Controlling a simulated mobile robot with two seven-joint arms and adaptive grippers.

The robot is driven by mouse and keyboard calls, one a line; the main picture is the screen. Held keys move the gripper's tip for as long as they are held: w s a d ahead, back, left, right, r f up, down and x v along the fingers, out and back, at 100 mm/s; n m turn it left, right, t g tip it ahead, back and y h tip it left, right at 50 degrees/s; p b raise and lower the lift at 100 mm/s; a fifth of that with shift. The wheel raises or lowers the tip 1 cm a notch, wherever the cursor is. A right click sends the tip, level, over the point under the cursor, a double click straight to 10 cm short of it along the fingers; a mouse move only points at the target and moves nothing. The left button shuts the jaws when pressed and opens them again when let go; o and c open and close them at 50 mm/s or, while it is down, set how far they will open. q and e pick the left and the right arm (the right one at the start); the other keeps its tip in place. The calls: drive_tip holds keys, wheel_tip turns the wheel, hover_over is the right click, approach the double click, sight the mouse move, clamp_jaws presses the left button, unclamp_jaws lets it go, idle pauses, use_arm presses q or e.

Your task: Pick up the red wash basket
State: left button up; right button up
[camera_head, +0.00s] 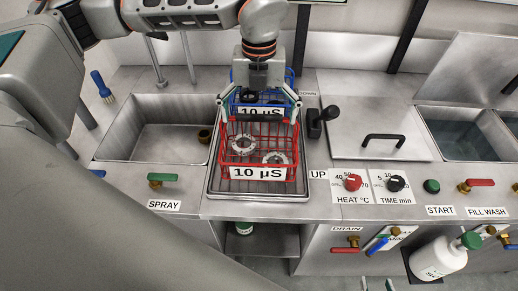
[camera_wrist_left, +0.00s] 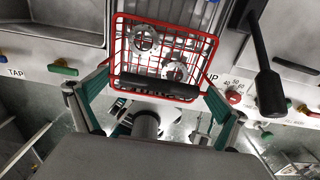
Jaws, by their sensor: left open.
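The red wash basket (camera_head: 224,150) is a wire basket with a white "10 µS" label on its front. It holds ring-shaped metal parts and stands upright on a steel tray. It also shows in the left wrist view (camera_wrist_left: 213,48), with a black bar along its near side. My left gripper (camera_head: 259,112) is open above the rear of the red basket, its fingers spread to either side. In the left wrist view my left gripper (camera_wrist_left: 152,95) has its fingers near the basket's two sides; I cannot tell whether they touch it. My right gripper is not in view.
A blue basket (camera_head: 235,91), also labelled "10 µS", stands right behind the red one. A black lever (camera_head: 314,124) rises at the right. An open sink (camera_head: 157,137) lies left, a closed lid (camera_head: 365,142) right. Knobs (camera_head: 352,182) and valve handles line the front.

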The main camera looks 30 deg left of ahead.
use_arm(q)
drive_tip(key=shift+c, duration=0.4)
drive_tip(key=c, duration=1.8)
drive_tip(key=shift+o, duration=0.2)
drive_tip(key=shift+w+r, duration=0.1)
drive_tip(key=shift+r, duration=0.05)
